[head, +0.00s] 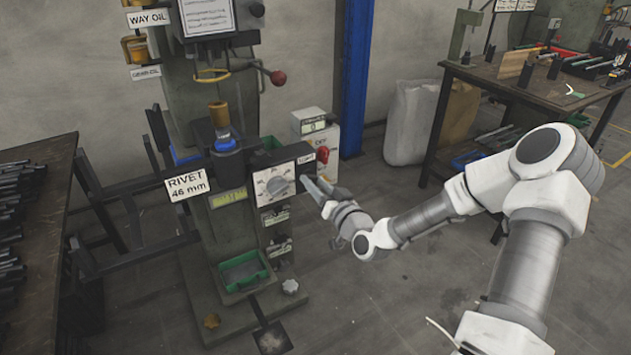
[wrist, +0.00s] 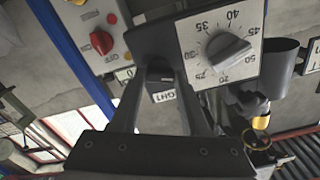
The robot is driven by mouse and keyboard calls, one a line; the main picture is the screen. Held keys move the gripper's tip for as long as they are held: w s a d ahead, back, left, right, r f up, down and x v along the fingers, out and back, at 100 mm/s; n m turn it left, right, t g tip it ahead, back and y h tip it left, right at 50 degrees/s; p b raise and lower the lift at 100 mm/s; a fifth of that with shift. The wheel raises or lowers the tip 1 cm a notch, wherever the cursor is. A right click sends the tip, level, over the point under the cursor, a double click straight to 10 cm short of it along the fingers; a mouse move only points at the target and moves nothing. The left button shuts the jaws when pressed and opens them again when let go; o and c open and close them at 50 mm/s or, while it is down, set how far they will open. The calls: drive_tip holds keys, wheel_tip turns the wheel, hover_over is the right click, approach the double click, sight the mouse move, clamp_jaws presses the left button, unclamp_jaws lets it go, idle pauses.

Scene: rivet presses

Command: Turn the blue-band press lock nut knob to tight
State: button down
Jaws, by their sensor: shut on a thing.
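The blue-band press (head: 224,143) stands left of centre in the head view, with a black panel that carries a grey dial knob on a white scale (head: 277,186). The lock nut knob (wrist: 158,72) is small and dark on the panel's end in the wrist view, beside a label (wrist: 164,96) ending in "GHT". My gripper (wrist: 158,80) is shut on this knob, one finger on each side. In the head view my gripper (head: 308,184) reaches the panel's right end from the right, and I cannot make out the knob there. The knob's exact angle is unclear.
A switch box (head: 316,135) with a red knob (wrist: 101,42) stands close behind the panel. The large dial knob (wrist: 227,52) is close beside my fingers. A workbench (head: 510,82) is at the right back, and a table with dark bars (head: 40,250) at the left.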

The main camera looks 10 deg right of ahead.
drive_tip(key=m+p, duration=0.1)
drive_tip(key=m, duration=0.5)
drive_tip(key=shift+p, duration=0.4)
drive_tip(key=m, duration=0.4)
drive_tip(key=shift+p, duration=0.4)
drive_tip(key=shift+m+p, duration=0.3)
drive_tip(key=shift+m, duration=1.3)
drive_tip(key=shift+c, duration=2)
unclamp_jaws()
